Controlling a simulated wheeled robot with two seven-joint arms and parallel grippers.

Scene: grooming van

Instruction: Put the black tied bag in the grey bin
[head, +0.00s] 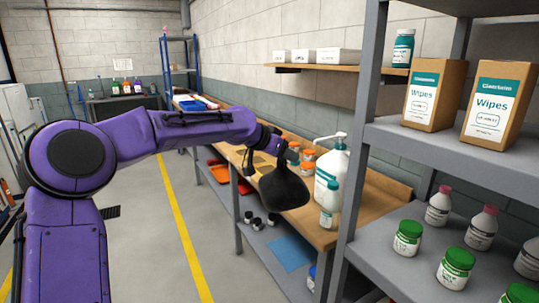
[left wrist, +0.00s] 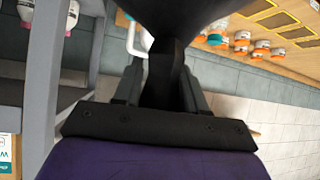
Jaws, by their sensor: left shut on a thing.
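The black tied bag (head: 285,189) hangs from my left gripper (head: 279,154) in the head view, in front of the wooden bench. The gripper is shut on its narrow neck, and the full part hangs below. In the left wrist view the bag (left wrist: 185,14) fills the top middle, with its neck between the fingers of my left gripper (left wrist: 163,88). No grey bin can be made out in either view. My right gripper is not in view.
A white pump bottle (head: 331,165) and a smaller bottle (head: 330,204) stand on the bench (head: 384,204) just right of the bag. A grey shelf unit (head: 424,142) with wipes boxes and jars is at the right. The floor (head: 150,190) at the left is open.

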